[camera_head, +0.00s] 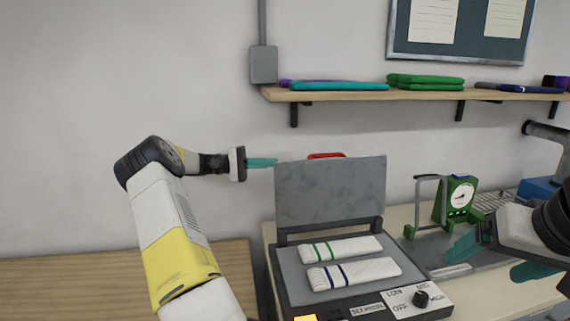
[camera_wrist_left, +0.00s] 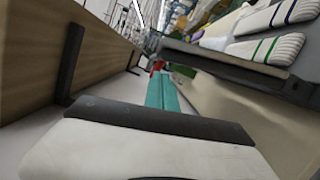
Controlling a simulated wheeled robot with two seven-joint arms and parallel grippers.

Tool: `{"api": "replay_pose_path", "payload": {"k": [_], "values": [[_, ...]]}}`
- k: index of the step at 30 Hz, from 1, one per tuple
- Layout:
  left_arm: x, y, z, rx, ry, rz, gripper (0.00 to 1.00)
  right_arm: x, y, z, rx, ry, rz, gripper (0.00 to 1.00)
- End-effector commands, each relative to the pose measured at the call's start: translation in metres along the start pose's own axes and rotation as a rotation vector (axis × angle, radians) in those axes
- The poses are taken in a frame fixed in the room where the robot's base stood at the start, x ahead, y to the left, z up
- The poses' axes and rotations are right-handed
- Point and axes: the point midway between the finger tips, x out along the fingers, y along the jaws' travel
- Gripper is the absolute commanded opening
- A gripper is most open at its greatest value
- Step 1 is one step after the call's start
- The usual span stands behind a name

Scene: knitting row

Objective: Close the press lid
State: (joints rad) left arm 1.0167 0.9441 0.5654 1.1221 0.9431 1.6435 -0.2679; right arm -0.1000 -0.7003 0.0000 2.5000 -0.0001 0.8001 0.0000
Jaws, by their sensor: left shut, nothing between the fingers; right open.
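The press stands on the table with its grey lid (camera_head: 331,190) raised upright at the back. A red handle (camera_head: 326,156) shows above the lid's top edge. Two white knitted pieces lie on the open press bed (camera_head: 292,271), one with green stripes (camera_head: 333,249) and one with blue stripes (camera_head: 354,273). My left gripper (camera_head: 275,163) is shut and empty, its teal fingertips at the lid's upper left edge; I cannot tell if they touch. In the left wrist view its fingers (camera_wrist_left: 166,93) point toward a small red part. My right gripper (camera_head: 462,252) is open at the right, apart from the press.
A control panel with a black knob (camera_head: 421,299) is on the press front. A green dial device (camera_head: 456,200) and a grey frame stand right of the press. A wall shelf (camera_head: 330,96) with folded fabrics hangs above. The wooden surface at left (camera_head: 60,285) is clear.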

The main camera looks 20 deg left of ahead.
Motion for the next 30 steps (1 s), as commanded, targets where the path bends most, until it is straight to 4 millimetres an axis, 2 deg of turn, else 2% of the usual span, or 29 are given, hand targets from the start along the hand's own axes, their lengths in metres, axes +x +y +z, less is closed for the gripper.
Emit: {"api": "replay_pose_path", "payload": {"k": [3, 10, 24, 30], "values": [[0.022, 0.000, 0.001, 0.000, -0.002, -0.001, 0.00, 0.000, 0.000, 0.000, 0.000, 0.000, 0.000, 0.84], [0.047, 0.000, 0.000, -0.001, 0.000, -0.001, 0.00, 0.000, 0.000, 0.000, 0.000, 0.000, 0.000, 0.84], [0.052, 0.000, 0.000, 0.002, 0.001, -0.002, 0.00, 0.000, 0.000, 0.000, 0.000, 0.000, 0.000, 0.84], [0.053, 0.002, 0.008, 0.037, 0.001, -0.011, 0.00, 0.000, 0.000, 0.000, 0.000, 0.000, 0.000, 0.84]]}}
